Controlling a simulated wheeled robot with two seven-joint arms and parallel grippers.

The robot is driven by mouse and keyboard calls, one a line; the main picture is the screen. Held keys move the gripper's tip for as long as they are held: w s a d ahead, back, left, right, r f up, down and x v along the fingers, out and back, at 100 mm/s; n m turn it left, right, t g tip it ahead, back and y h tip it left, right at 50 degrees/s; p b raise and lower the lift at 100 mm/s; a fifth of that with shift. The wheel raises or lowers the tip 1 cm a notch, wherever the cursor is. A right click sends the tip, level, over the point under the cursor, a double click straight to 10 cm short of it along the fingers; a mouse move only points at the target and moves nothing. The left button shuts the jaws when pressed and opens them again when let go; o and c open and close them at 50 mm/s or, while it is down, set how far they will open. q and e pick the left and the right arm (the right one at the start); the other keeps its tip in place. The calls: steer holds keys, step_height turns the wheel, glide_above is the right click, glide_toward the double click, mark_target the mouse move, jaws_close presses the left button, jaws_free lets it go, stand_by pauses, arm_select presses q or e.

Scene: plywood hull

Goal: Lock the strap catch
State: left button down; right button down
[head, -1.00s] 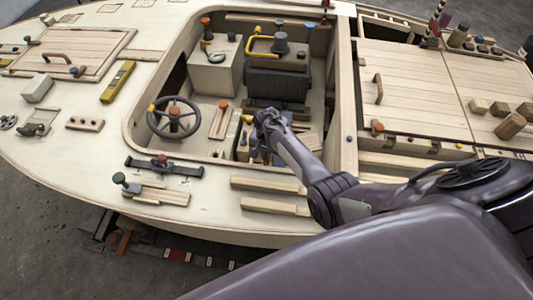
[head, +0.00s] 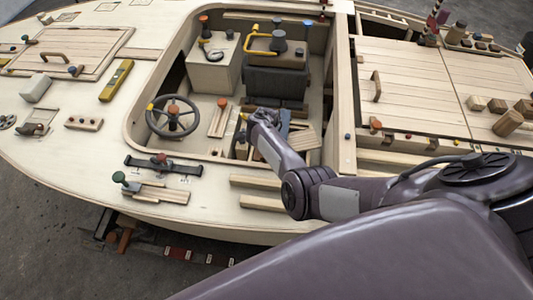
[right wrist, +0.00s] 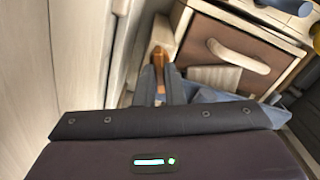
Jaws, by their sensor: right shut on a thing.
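My right gripper (right wrist: 159,84) points down into the cockpit, with its two dark fingers close together. They are shut on an orange-brown lever (right wrist: 158,58), whose upper part shows between and beyond the fingertips; I take it to be the catch's lever. Blue strap-like material (right wrist: 232,107) lies just right of the fingers, partly hidden by the gripper body. In the head view my right wrist (head: 263,118) hides the lever and the fingertips. Whether the catch is locked cannot be told. My left gripper is not in view.
A wooden box with a brown front and a pale handle (right wrist: 245,62) stands right of the fingers. A pale wall is close on the left. The steering wheel (head: 174,117) and the cockpit's front rim lie near my arm.

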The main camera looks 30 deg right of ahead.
steer(key=m+b, duration=0.1)
steer(key=m, duration=0.3)
steer(key=shift+s+a+m, duration=0.1)
steer(key=shift+m, duration=0.2)
stand_by(0.3)
steer(key=c, duration=1.5)
jaws_free()
step_height(320, 180, up, 8)
steer(key=shift+f+p, duration=0.1)
steer(key=shift+p, duration=0.8)
